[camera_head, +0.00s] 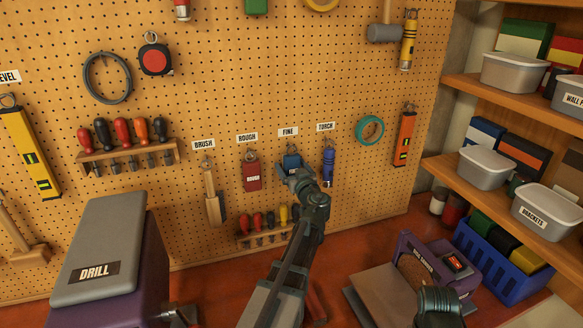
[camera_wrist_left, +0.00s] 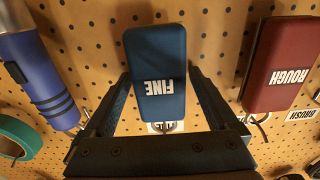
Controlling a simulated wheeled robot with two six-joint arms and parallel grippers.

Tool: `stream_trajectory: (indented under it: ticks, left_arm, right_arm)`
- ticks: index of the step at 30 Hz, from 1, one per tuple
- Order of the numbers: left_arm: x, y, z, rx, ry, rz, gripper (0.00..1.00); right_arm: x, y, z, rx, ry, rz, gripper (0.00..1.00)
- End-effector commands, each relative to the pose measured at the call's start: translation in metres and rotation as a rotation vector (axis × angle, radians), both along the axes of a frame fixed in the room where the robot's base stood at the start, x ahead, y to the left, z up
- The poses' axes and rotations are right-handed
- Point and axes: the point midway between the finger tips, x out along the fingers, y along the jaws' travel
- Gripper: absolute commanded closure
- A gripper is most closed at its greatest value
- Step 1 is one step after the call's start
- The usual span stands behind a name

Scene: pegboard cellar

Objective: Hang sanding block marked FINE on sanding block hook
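The blue sanding block marked FINE (camera_head: 291,161) is upright against the pegboard under the FINE label (camera_head: 288,132). The sanding block hook (camera_head: 291,147) is at its top; whether the block's loop is over it is too small to tell. My left gripper (camera_head: 290,174) reaches up to the block from below. In the left wrist view the block (camera_wrist_left: 158,60) appears upside down, with its lettering facing me.
The red ROUGH block (camera_head: 251,175) hangs to the left and the blue torch (camera_head: 328,168) close to the right. A screwdriver rack (camera_head: 262,237) is below. The drill case (camera_head: 104,250) stands left on the bench; a purple sander (camera_head: 425,262) is right.

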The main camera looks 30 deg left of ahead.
Motion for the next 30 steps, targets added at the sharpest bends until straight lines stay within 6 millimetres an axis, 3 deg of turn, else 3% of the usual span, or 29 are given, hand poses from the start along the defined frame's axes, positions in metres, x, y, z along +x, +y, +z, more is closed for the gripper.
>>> stream_trajectory:
  ticks: [11,24,30]
  left_arm:
    - [-0.006,-0.006,0.000,0.000,0.000,-0.001,0.00]
    - [-0.065,-0.074,0.000,0.000,0.000,-0.003,0.00]
    - [-0.082,-0.096,0.000,0.000,0.000,-0.002,0.00]
  right_arm:
    - [0.000,0.000,0.000,0.000,0.000,0.000,0.21]
    - [0.000,0.000,0.000,0.000,0.000,0.000,0.21]
    - [0.000,0.000,0.000,0.000,0.000,0.000,0.21]
